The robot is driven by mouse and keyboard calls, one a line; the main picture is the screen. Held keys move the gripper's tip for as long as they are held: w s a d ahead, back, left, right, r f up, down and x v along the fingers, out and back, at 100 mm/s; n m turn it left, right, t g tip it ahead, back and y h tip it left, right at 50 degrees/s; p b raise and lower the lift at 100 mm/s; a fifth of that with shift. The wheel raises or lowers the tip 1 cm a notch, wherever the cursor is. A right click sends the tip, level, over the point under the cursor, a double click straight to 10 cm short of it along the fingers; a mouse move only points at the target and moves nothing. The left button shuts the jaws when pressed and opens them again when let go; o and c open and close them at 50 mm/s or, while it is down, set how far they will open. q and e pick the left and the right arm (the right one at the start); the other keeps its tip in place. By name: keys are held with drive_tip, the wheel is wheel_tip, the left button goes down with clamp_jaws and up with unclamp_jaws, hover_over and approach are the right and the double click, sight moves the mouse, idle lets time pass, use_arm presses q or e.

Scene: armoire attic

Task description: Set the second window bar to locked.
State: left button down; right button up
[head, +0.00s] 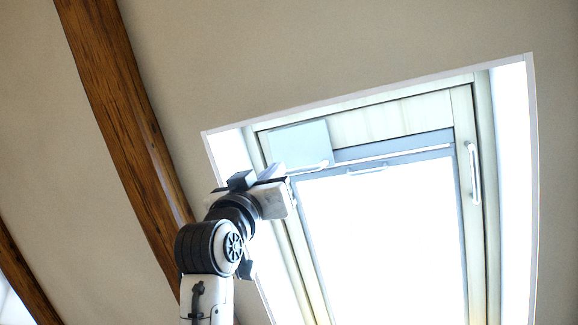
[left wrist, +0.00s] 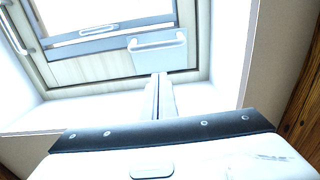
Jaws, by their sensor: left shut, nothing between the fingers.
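The skylight has several white bars. One (head: 310,168) sits at the lower edge of a pale blue-grey plate (head: 299,141) in the window's upper left corner; this bar also shows in the left wrist view (left wrist: 157,43). A second bar (head: 367,170) is on the top rail of the sash, and a third (head: 473,173) runs along the right side of the frame. I cannot tell which is the task's second bar. My left gripper (head: 285,173) is near the plate's bar; in the left wrist view its fingers (left wrist: 158,80) are shut and empty, pointing toward the plate. Contact cannot be told.
The window frame (head: 392,122) is set in a deep white recess (head: 512,180) in a sloped beige ceiling (head: 300,50). A dark wooden beam (head: 125,105) runs down the left, behind my left arm. The bright pane (head: 390,240) fills the lower middle.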

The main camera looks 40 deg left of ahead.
sight(289, 173)
use_arm(q)
drive_tip(key=w+r+p, duration=0.1)
drive_tip(key=w, duration=0.1)
drive_tip(key=w+a+r, duration=0.1)
drive_tip(key=w, duration=0.1)
drive_tip(key=w+r+p, duration=0.1)
drive_tip(key=w, duration=0.1)
drive_tip(key=shift+a+r+p, duration=0.1)
drive_tip(key=shift+a+p, duration=0.05)
drive_tip(key=shift+p, duration=0.2)
drive_tip(key=shift+w+a, duration=0.1)
drive_tip(key=shift+w, duration=0.3)
